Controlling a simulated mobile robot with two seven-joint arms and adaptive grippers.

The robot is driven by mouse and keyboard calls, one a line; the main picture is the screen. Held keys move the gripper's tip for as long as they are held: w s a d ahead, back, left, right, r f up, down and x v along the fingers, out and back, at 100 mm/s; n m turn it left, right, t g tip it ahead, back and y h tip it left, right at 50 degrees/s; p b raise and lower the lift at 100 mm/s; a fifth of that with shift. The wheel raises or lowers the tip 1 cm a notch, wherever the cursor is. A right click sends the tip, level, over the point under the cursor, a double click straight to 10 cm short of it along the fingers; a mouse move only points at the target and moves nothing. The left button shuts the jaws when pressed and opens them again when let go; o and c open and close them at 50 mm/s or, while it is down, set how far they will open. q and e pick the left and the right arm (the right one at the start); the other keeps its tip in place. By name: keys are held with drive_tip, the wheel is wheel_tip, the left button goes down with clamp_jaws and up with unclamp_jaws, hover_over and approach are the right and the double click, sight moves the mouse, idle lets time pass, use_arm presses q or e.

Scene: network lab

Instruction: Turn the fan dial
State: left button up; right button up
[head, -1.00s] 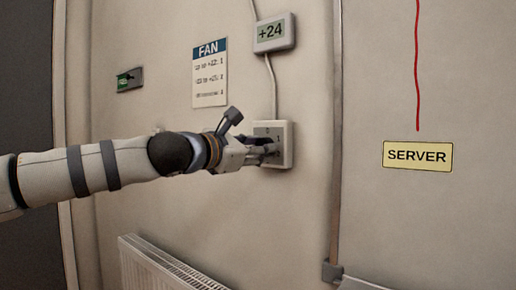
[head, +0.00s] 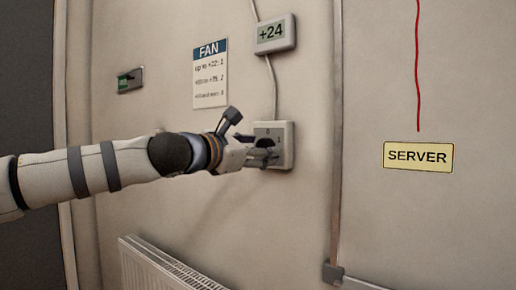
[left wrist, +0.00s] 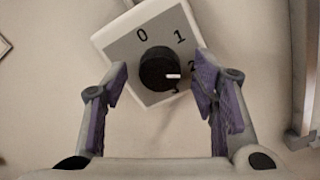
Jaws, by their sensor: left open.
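The fan dial is a black round knob (left wrist: 158,70) on a grey-faced white box (head: 285,132) on the wall. In the left wrist view its white mark points right, toward the partly covered 2. The 0 and 1 are clear above it; the 3 is partly hidden below. My left gripper (head: 266,150) is open in front of the box, its purple-padded fingers on either side of the knob, with visible gaps. In the head view the gripper hides most of the knob. My right gripper is not in view.
A display (head: 275,34) above the box reads +24. A FAN sign (head: 210,75) lists temperature ranges with settings 1, 2 and 3, in small print. A radiator (head: 165,268) is below. A yellow SERVER label (head: 418,157) is right of the vertical conduit (head: 337,150).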

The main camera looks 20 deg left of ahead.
use_arm(q)
drive_tip(key=v, duration=1.2)
